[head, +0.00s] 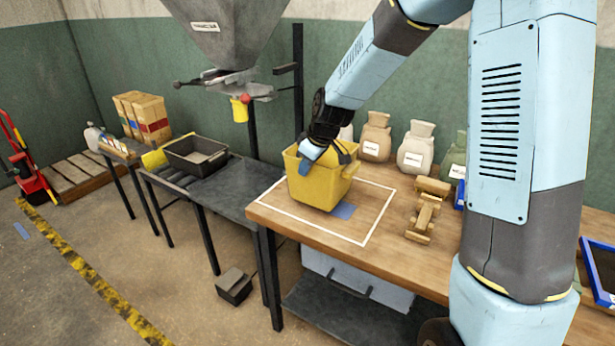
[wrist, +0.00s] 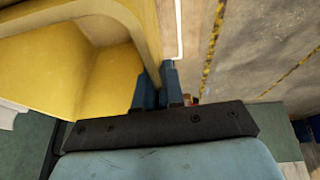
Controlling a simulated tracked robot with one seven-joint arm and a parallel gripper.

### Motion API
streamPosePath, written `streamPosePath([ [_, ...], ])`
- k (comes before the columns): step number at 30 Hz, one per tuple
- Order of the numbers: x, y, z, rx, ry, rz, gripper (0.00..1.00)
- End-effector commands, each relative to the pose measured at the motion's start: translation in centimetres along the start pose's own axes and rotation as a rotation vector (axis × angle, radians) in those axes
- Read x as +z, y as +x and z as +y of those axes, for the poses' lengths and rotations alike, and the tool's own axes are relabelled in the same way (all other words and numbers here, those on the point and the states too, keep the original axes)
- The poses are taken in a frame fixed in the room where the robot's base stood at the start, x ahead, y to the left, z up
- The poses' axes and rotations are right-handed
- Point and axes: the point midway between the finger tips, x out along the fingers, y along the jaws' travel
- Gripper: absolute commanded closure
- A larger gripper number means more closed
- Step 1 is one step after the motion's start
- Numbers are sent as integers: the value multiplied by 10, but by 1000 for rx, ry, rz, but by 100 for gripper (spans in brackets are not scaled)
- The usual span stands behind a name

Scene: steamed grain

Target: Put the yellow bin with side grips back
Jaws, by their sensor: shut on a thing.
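The yellow bin (head: 318,186) is at the left part of the wooden table (head: 285,222), over the area inside a white outline (head: 365,239). A blue patch (head: 343,210) shows on the table beside its base. I cannot tell whether the bin touches the tabletop or hangs just above it. My gripper (head: 312,152) is at the bin's upper rim, shut on its wall. In the wrist view, the blue fingers of my gripper (wrist: 158,92) pinch the wall of the yellow bin (wrist: 105,75), whose inside looks empty.
A wooden stand (head: 427,210) and several labelled sacks (head: 415,148) are right of and behind the bin. A roller conveyor with a black tray (head: 196,155) stands to the left, under a grey hopper (head: 225,30). A small black box (head: 234,286) lies on the floor.

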Motion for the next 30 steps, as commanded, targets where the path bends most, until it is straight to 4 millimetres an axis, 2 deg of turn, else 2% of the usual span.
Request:
streamPosePath([
  [3,-1,10,0,-1,-2,0,100],
  [9,10,32,-2,-1,0,-1,100],
  [15,11,34,-2,0,0,0,100],
  [16,11,34,-2,0,0,-1,91],
  [24,11,34,-1,0,1,0,66],
  [30,11,33,-1,1,1,0,66],
])
